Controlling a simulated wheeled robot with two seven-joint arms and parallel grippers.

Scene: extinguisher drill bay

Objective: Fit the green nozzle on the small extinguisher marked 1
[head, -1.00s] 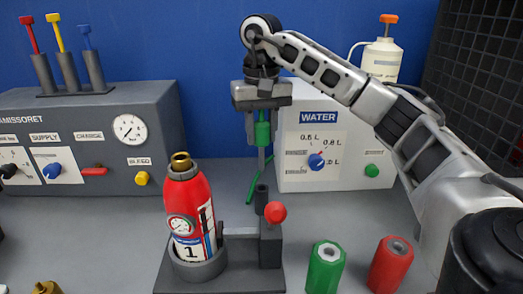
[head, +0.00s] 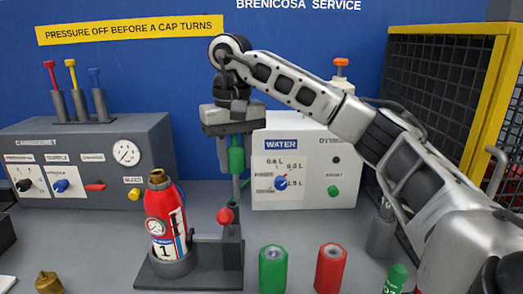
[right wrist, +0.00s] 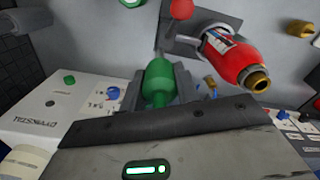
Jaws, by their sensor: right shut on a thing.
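The small red extinguisher (head: 167,222) marked 1 stands upright in a dark holder (head: 208,281) with a red-knobbed post, left of centre in the head view. Its brass neck (head: 157,176) is bare on top; the extinguisher also shows in the right wrist view (right wrist: 232,55). My right gripper (head: 236,142) points down, shut on the green nozzle (head: 236,160), which also shows between the fingers in the right wrist view (right wrist: 158,86). The nozzle hangs right of the extinguisher and behind it, apart from it. My left gripper is out of view.
A white WATER box (head: 318,165) stands behind my right gripper. A grey console (head: 80,165) with a gauge and knobs stands back left. A green cylinder (head: 273,270) and a red one (head: 331,268) stand front right. A brass piece (head: 48,283) lies front left.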

